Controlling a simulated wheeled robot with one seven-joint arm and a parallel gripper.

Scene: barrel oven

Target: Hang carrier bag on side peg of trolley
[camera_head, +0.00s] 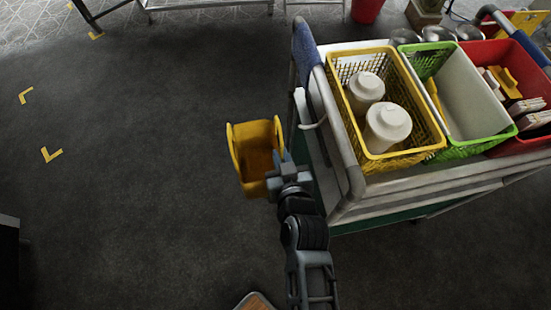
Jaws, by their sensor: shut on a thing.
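The carrier bag (252,158) is yellow and open-topped, with a raised handle loop on its left side. My gripper (278,160) is shut on the bag's right side and holds it to the left of the trolley. The trolley (345,170) has a grey tubular rail along its left end. A pale hooked side peg (314,125) sticks out on that end, up and to the right of the bag. The bag appears apart from the peg. My fingertips are partly hidden against the bag.
The trolley top holds a yellow basket (432,130) with two white-lidded containers, a green basket (512,128) and a red bin (474,50). A blue cloth (305,55) hangs at the rail's far corner. Dark floor at left is clear, with yellow corner marks.

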